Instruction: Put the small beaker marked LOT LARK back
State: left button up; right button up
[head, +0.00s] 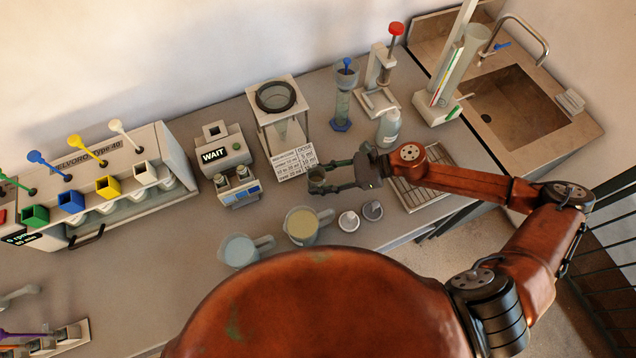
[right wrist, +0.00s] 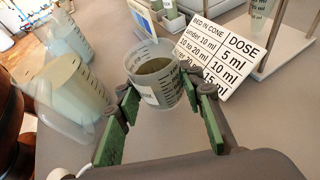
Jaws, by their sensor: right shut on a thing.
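A small clear beaker (head: 316,182) with a dark greenish content is held between the fingers of my right gripper (head: 336,176), over the bench in front of the dose card. It also shows in the right wrist view (right wrist: 152,80), roughly upright, with a white label on its side whose words are too small to read. The green-padded fingers of my right gripper (right wrist: 160,94) are shut on its two sides. I cannot tell whether its base touches the bench. My left gripper is not in view.
Two jugs, one yellowish (head: 302,226) and one bluish (head: 240,250), stand in front of the beaker. A dose card (head: 293,164) and cone stand (head: 278,118) are behind. A WAIT device (head: 225,160) is left. Two small round items (head: 349,221) and a wire rack (head: 432,190) lie right.

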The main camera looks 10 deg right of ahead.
aim_at(320, 184)
jog(key=shift+w+a+f+b, duration=0.15)
jog(key=shift+f+b, duration=0.15)
jog(key=shift+f, duration=1.4)
jog(key=shift+f, duration=0.15)
jog(key=shift+f, duration=0.15)
jog(key=o, duration=1.2)
jog(key=shift+r, duration=0.3)
jog(key=shift+d+r, duration=0.1)
jog(key=shift+d, duration=0.2)
jog(key=p+v, duration=0.1)
jog(key=v, duration=1)
jog(key=shift+d+r, duration=0.1)
jog(key=shift+d, duration=0.1)
